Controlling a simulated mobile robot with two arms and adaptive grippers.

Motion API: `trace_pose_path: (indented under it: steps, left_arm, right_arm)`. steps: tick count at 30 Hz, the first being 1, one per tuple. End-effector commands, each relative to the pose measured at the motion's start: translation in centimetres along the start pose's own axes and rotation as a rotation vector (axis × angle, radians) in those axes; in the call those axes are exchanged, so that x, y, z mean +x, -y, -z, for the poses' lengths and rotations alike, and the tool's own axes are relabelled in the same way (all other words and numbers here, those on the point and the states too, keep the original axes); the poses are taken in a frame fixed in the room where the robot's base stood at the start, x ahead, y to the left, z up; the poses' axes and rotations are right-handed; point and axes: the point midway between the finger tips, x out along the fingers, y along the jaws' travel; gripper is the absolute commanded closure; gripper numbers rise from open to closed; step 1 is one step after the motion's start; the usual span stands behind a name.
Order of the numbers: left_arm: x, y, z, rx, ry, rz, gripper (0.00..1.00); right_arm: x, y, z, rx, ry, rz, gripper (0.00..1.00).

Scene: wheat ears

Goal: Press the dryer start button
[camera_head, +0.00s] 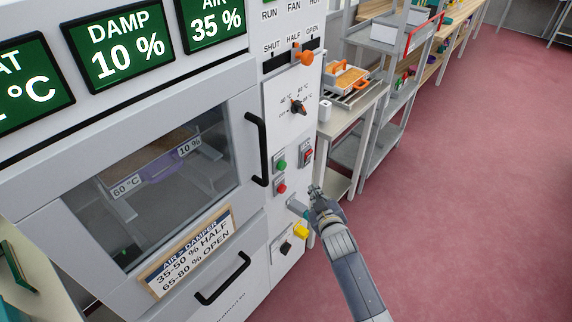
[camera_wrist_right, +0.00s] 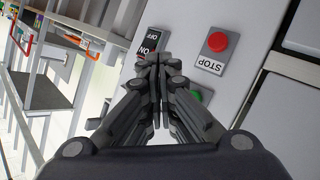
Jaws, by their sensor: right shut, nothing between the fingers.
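The dryer (camera_head: 242,211) fills the left of the head view. Its control strip carries a green button (camera_head: 281,165) above a red button (camera_head: 281,188). In the right wrist view the red button (camera_wrist_right: 217,43) sits on a plate marked STOP, seen upside down. The green button (camera_wrist_right: 195,96) there is partly hidden by my fingers. My right gripper (camera_head: 315,192) is shut and empty, just right of the buttons. In the wrist view its fingertips (camera_wrist_right: 153,60) overlap the lower edge of the ON/OFF switch (camera_wrist_right: 153,42); I cannot tell whether they touch anything. My left gripper is not in view.
A black door handle (camera_head: 257,150) stands out left of the buttons. A side table (camera_head: 345,110) stands behind. Red floor at right is clear.

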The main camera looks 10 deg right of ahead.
Motion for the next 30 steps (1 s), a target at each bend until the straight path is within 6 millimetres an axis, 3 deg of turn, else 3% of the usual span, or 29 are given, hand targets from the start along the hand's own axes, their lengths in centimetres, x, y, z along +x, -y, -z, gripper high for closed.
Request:
trace_pose_path:
  steps: [4,17,30]
  left_arm:
    - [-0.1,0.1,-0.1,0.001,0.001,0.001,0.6]
    - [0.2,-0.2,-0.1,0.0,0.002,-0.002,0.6]
    - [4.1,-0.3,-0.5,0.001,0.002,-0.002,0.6]
  right_arm:
    - [0.0,-0.8,1.2,-0.003,-0.017,-0.014,1.0]
    - [0.3,-0.6,1.4,-0.003,-0.019,-0.015,1.0]
    - [4.2,2.4,4.0,-0.002,-0.021,-0.014,1.0]
